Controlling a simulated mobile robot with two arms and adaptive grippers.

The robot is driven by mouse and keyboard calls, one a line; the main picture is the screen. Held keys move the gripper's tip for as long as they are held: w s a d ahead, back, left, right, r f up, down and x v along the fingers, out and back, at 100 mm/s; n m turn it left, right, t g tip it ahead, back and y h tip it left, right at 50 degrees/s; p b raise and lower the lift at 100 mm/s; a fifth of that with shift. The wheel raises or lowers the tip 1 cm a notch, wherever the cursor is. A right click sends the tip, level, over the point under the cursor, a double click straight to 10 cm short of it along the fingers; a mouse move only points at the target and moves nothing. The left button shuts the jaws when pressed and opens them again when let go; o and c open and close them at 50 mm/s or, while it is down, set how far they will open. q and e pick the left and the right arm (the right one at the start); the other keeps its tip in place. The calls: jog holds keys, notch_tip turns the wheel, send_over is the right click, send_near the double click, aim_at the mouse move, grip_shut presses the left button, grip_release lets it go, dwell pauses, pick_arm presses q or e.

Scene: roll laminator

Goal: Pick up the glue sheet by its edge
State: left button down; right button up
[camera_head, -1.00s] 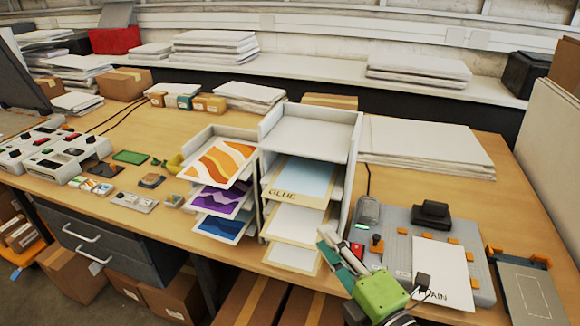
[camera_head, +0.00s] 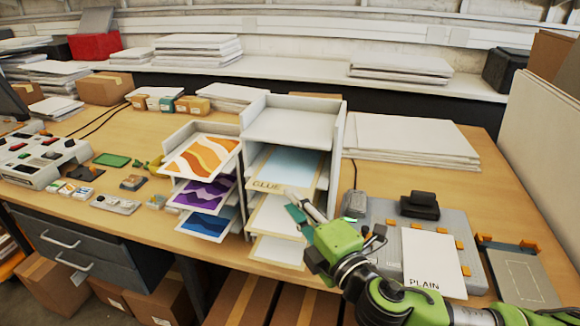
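The glue sheet (camera_head: 296,163), pale blue with a tan border and the word GLUE on its front edge, lies in an upper slot of the white tray rack (camera_head: 337,150), its front edge sticking out. My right gripper (camera_head: 288,199), green with grey and teal fingers, is just in front of and below that edge. Its fingers are apart with nothing seen between them, and they overlap the view of a paler sheet (camera_head: 272,215) one slot lower. Whether they touch any sheet cannot be told. My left gripper is not in view.
A narrower rack left of it holds sheets with orange (camera_head: 203,157), purple (camera_head: 205,192) and blue (camera_head: 207,224) pictures. A grey laminator (camera_head: 384,245) with a sheet marked PLAIN (camera_head: 432,262) stands to the right. A control panel (camera_head: 40,160) is at far left.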

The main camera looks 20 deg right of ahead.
jog(key=w, duration=0.1)
jog(key=w+p, duration=0.2)
jog(key=shift+w+a+r, duration=0.25)
jog(key=shift+w+r, duration=0.1)
jog(key=shift+w+a+f, duration=0.1)
jog(key=shift+w+f, duration=0.1)
jog(key=shift+w, duration=0.4)
jog(key=shift+s, duration=0.1)
grip_shut()
jog(key=shift+r, duration=0.1)
